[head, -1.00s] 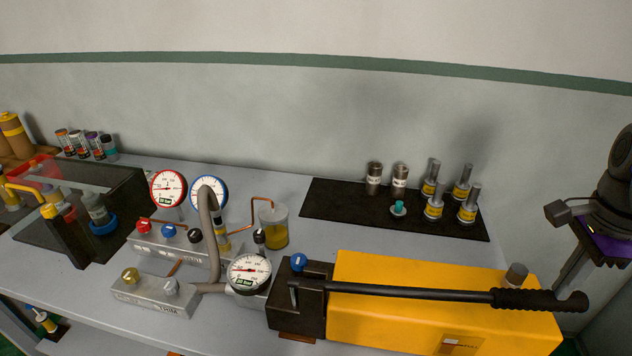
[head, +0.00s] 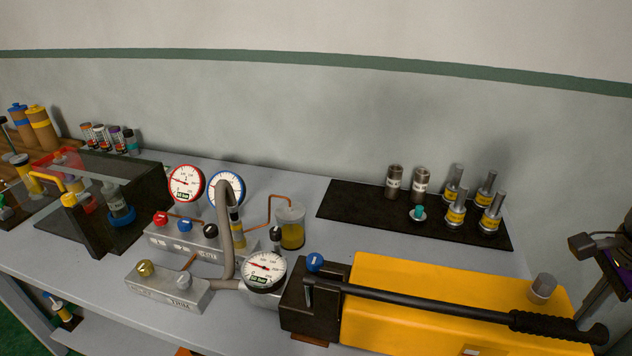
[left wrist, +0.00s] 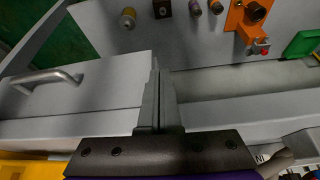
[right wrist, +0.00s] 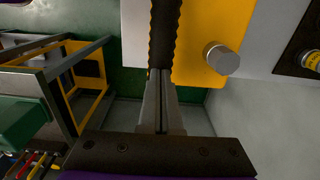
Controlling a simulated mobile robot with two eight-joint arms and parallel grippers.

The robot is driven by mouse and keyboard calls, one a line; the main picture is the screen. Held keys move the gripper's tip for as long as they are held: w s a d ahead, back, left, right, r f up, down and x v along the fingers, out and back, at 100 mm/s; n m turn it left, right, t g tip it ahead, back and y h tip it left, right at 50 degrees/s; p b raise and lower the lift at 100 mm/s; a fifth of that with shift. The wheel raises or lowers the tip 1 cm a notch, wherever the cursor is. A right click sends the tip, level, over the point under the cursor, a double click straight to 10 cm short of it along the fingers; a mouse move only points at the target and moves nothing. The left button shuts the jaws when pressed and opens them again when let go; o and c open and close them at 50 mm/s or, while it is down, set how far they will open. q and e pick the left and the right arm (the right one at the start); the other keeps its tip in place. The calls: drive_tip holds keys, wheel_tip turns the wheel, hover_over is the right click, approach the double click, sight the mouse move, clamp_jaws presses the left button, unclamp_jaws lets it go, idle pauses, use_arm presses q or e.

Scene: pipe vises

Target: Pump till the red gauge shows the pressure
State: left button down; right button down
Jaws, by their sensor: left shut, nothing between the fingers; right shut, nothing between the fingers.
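The red-rimmed gauge (head: 186,183) stands on a grey valve block; its needle points left, and its numbers are too small to read. The yellow pump (head: 430,275) lies at the front right. Its long black lever (head: 420,302) lies low along the body, with a ribbed grip (head: 548,325) at the right end. My right gripper (right wrist: 161,72) is shut and empty, its tips close to the ribbed grip (right wrist: 164,35) in the right wrist view; contact is unclear. My left gripper (left wrist: 157,72) is shut and empty, outside the head view.
A blue-rimmed gauge (head: 225,189) and a white-faced gauge (head: 264,270) stand near the red one, with a grey hose (head: 227,240) between. A black mat (head: 340,203) with several metal cylinders lies behind the pump. A dark guarded box (head: 150,190) stands at left.

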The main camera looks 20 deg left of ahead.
drive_tip(key=shift+f, duration=0.15)
